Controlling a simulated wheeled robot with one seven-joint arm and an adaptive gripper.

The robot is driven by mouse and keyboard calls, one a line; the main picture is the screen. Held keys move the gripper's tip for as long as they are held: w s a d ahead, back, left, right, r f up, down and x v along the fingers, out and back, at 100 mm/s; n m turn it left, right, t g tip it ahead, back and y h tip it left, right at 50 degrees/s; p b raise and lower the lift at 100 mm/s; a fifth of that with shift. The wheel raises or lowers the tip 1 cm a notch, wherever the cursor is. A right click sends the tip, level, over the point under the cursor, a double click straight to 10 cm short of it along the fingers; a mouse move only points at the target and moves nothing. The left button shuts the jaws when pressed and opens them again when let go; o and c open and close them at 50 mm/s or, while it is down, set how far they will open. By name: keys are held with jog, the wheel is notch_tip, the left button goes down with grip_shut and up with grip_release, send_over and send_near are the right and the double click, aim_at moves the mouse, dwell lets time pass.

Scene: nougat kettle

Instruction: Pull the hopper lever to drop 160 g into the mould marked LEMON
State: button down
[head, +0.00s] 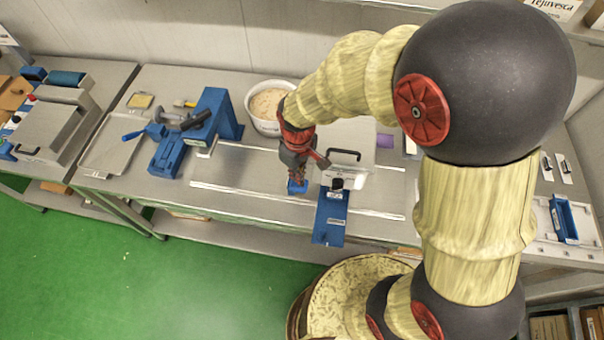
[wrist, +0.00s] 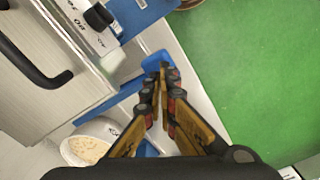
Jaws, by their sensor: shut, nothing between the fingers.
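My gripper (head: 297,178) is shut and empty, pointing down over the middle of the bench. Its closed fingertips also show in the wrist view (wrist: 163,72), close to a small blue block (wrist: 155,61); I cannot tell whether they touch it. The block shows below the fingers in the head view (head: 297,188). Just right of it is a pale box (head: 347,168) with a black handle, with a blue panel (head: 329,219) and a black knob (head: 337,185) at its front. I cannot identify the hopper lever for certain, and no LEMON marking is readable.
A white tub (head: 254,118) of beige material stands behind my gripper. A blue machine (head: 212,115) stands to the left, near a tray (head: 104,157). A small blue tray (head: 564,219) lies far right. Thin metal rails (head: 235,190) run along the bench. Green floor lies in front.

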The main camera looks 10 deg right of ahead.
aim_at(299, 186)
jog(key=shift+f, duration=0.15)
jog(key=shift+f+b, duration=2.1)
jog(key=shift+f, duration=1.1)
jog(key=shift+r, duration=0.1)
jog(key=shift+r+p, duration=3.4)
jog(key=shift+r, duration=1.55)
